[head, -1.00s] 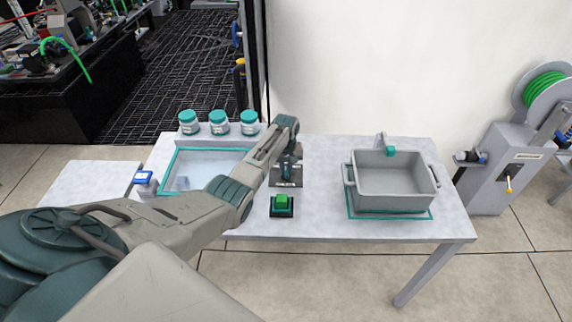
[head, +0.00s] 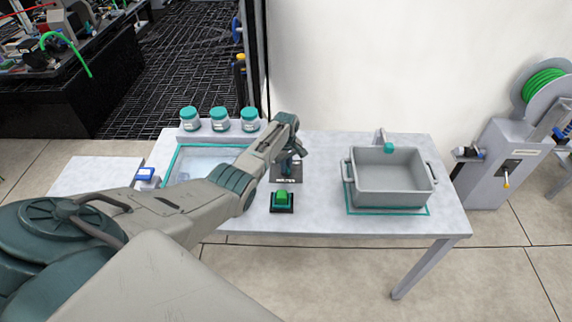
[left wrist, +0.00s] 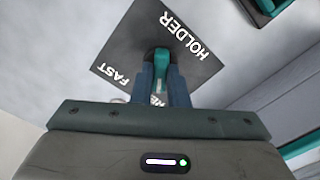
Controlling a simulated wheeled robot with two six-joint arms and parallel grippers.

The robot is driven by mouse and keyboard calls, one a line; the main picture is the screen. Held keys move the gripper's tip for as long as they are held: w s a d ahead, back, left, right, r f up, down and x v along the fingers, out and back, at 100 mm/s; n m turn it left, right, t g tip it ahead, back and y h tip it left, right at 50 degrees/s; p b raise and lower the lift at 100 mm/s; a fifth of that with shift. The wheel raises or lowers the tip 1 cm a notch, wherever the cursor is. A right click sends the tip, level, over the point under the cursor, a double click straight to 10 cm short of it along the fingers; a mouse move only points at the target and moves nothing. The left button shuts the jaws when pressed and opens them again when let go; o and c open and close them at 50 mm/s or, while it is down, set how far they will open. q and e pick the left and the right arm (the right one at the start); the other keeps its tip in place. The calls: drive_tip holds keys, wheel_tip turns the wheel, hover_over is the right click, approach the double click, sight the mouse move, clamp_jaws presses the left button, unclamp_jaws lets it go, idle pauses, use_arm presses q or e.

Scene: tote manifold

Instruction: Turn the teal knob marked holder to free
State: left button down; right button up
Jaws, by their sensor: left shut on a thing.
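The teal knob (left wrist: 161,62) stands on a dark square plate (left wrist: 190,68) lettered HOLDER along one edge and FAST at a corner, in the left wrist view. Part of another word is hidden behind my fingers. My left gripper (left wrist: 161,85) is shut on the knob, one finger on each side of it. In the head view my left gripper (head: 288,168) reaches down over the plate (head: 285,178), and the knob is mostly hidden there. My right gripper does not show in any view.
A green button (head: 282,197) on a dark base sits just in front of the plate. A grey tote (head: 390,190) stands to the right on a teal outline. Several teal-lidded jars (head: 219,119) stand at the back left. A teal-edged area (head: 180,160) lies left.

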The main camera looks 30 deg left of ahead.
use_arm(q)
drive_tip(key=shift+a+r, duration=0.1)
drive_tip(key=c, duration=1.4)
unclamp_jaws()
drive_tip(key=shift+c, duration=0.2)
wheel_tip(320, 180, up, 11)
drive_tip(key=b, duration=0.1)
drive_tip(key=shift+f, duration=0.25)
